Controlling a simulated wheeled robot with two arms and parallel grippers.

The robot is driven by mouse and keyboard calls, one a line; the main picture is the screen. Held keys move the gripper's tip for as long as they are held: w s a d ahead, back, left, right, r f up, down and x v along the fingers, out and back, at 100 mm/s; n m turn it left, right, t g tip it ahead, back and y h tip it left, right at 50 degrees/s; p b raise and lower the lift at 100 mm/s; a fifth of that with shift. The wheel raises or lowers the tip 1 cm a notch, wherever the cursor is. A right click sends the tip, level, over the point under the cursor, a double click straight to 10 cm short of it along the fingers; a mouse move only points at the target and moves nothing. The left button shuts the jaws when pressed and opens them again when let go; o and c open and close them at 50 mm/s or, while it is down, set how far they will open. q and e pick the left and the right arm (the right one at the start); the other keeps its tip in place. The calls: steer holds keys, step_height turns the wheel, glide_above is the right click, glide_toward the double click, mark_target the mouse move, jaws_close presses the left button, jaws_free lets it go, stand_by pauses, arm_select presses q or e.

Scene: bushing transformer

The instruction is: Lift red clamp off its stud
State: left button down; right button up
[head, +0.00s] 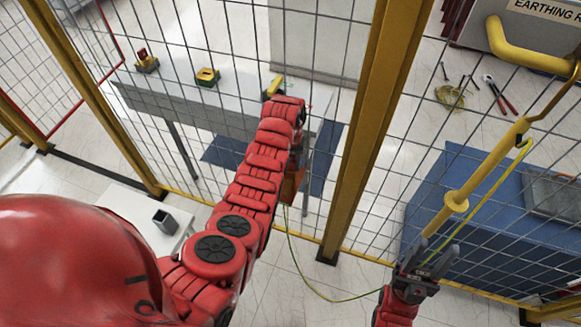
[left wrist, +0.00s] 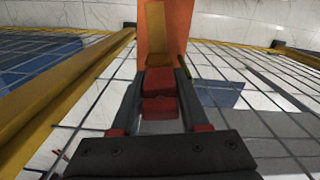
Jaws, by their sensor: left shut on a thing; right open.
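My left arm reaches up the middle of the head view, and its gripper (head: 297,150) points down beside the mesh, largely hidden by the arm. In the left wrist view, this gripper (left wrist: 160,82) is shut on a red block (left wrist: 160,105), with an orange body (left wrist: 178,25) beyond it. I cannot tell for sure whether this block is the red clamp. In the head view an orange part (head: 292,186) shows under the gripper. The stud is not clearly seen. My right gripper (head: 430,258) is open by the lower end of a yellow pole (head: 456,201).
A yellow-framed mesh fence (head: 372,125) stands close in front. Behind it a grey table (head: 180,95) bears a small red-topped block (head: 147,62) and a yellow block (head: 207,77). A green-yellow cable (head: 300,268) hangs down to the floor. A blue cabinet (head: 480,235) stands right.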

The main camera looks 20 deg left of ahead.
arm_select(q)
steer(key=shift+r, duration=0.4)
step_height(320, 180, up, 5)
steer(key=shift+w+r+b, duration=0.1)
steer(key=shift+r+b, duration=0.05)
steer(key=shift+b, duration=0.55)
steer(key=shift+r+p, duration=0.8)
steer(key=shift+r, duration=0.05)
step_height(320, 180, up, 2)
steer(key=shift+r+p, duration=0.1)
steer(key=shift+p, duration=0.85)
step_height(320, 180, up, 6)
steer(key=p, duration=0.5)
steer(key=shift+f+p, duration=0.2)
steer(key=shift+p, duration=0.15)
